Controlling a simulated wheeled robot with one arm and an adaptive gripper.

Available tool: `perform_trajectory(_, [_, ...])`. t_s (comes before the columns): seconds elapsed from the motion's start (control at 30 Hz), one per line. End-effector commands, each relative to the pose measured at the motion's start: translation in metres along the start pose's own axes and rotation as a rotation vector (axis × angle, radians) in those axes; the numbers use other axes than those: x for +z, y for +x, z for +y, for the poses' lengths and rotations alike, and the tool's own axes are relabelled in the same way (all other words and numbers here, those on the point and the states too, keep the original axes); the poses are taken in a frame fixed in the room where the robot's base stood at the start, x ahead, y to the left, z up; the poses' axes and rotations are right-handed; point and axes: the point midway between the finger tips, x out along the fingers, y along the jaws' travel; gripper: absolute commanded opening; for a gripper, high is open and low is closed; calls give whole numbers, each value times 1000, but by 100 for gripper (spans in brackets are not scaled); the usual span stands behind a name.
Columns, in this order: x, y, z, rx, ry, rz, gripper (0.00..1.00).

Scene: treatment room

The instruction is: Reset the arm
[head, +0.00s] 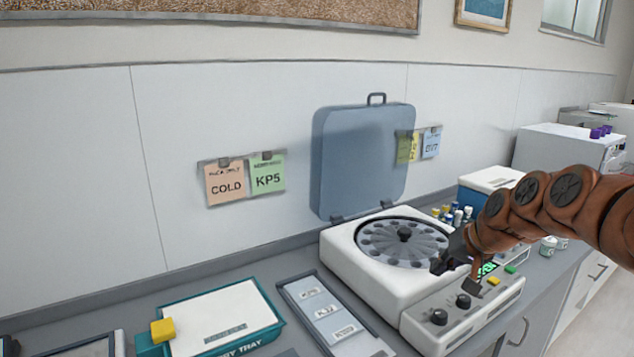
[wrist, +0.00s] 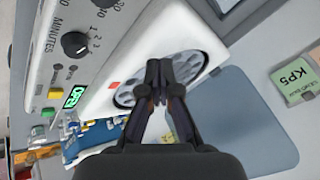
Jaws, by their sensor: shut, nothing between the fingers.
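My arm (head: 560,205) reaches in from the right in the head view, brown and jointed. My gripper (head: 458,268) is over the front right part of the centrifuge, near its control panel. In the wrist view my gripper (wrist: 160,75) is shut, its dark fingertips together with nothing between them, in front of the round rotor. The white centrifuge (head: 345,262) has its blue-grey lid (head: 360,160) standing open, and its rotor (head: 385,240) with a ring of slots is exposed. A green lit display (wrist: 73,97) reads OPEN in the wrist view.
A teal-edged tray (head: 225,318) with a yellow block (head: 163,330) and a grey labelled panel (head: 325,308) lie left of the centrifuge. Several small capped tubes (head: 457,215) and a blue-and-white box (head: 488,183) stand behind my gripper. Jars (head: 548,246) stand under my arm.

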Motion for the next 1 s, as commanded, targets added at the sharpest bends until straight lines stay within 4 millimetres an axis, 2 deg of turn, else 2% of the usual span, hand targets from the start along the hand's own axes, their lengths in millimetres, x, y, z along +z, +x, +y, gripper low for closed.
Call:
perform_trajectory(0.03, [26, -4, -16, 8, -42, -46, 0])
perform_trajectory(0.1, [58, -8, -32, 21, -90, -102, 0])
perform_trajectory(0.27, [137, -20, -49, 78, -181, -235, 0])
perform_trajectory(0.4, [204, -34, -48, 142, -236, -342, 0])
perform_trajectory(0.6, [297, -58, -24, 256, -269, -492, 0])
perform_trajectory(0.7, [337, -71, -7, 310, -266, -555, 0])
perform_trajectory(0.8, [367, -83, 7, 352, -254, -603, 0])
perform_trajectory(0.9, [387, -90, 18, 382, -242, -637, 0])
perform_trajectory(1.0, [397, -94, 23, 395, -235, -652, 0])
